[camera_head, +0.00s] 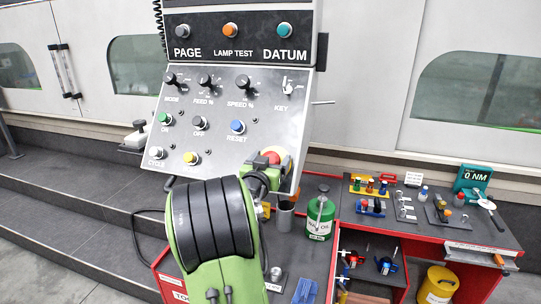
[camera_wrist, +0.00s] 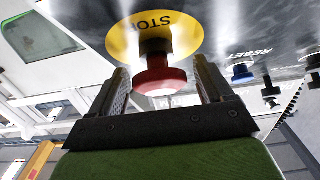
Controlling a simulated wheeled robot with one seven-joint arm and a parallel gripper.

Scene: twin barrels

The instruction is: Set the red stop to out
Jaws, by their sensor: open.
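The red stop (camera_wrist: 160,79) is a mushroom button on a yellow round plate (camera_wrist: 128,40) marked STOP, on the grey control panel (camera_head: 222,130). In the head view the red stop (camera_head: 271,157) shows at the panel's lower right, partly hidden by my arm. My gripper (camera_wrist: 160,84) is open in the wrist view, with one finger on each side of the red head. Small gaps seem to show between fingers and button; I cannot tell whether either touches.
A blue RESET button (camera_head: 237,127) and a yellow button (camera_head: 191,158) sit near the stop on the panel. Dark steps (camera_head: 80,190) lie at left.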

